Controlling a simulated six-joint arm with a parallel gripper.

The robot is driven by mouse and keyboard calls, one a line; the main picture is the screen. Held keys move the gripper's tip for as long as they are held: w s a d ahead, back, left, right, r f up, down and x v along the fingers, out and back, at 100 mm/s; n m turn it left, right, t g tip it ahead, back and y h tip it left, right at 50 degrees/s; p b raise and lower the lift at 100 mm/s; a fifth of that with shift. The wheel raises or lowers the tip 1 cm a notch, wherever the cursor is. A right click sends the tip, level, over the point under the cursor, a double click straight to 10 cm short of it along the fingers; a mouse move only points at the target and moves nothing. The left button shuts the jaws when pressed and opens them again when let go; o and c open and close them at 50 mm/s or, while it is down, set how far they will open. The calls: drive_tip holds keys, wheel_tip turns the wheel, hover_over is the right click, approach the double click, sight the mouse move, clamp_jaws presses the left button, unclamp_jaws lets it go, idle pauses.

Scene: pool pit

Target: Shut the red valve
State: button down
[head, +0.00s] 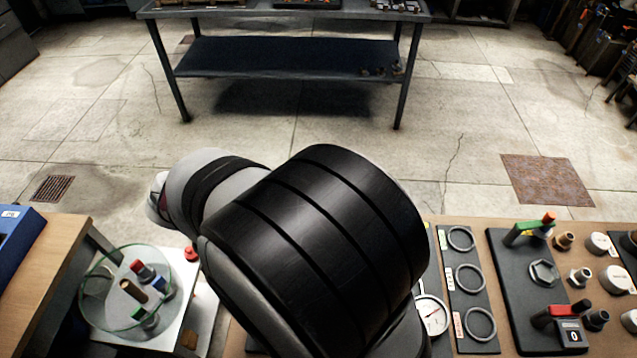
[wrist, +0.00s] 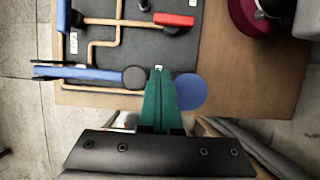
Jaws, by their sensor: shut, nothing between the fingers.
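The red valve's handle (wrist: 174,19) shows at the top of the wrist view, on a dark board (wrist: 120,50) with copper pipes. It points right, roughly in line with the pipe that runs in from its left. My gripper (wrist: 158,72) has green fingers pressed together and empty. Its tips lie below the red handle in the wrist view, apart from it in the picture; the height between them is hard to judge. In the head view my arm hides my gripper and I cannot make out the red valve.
A blue lever (wrist: 75,73) lies left of my fingers in the wrist view. A dark disc (wrist: 134,77) and a blue disc (wrist: 190,92) flank the fingers. A dark red round object (wrist: 258,17) is at upper right. Bare wood (wrist: 235,75) is clear to the right.

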drive_tip(key=x, duration=0.7)
drive_tip(key=shift+d+f, duration=0.15)
drive_tip(key=shift+f, duration=0.15)
drive_tip(key=shift+d+f, duration=0.2)
drive_tip(key=shift+d, duration=1.85)
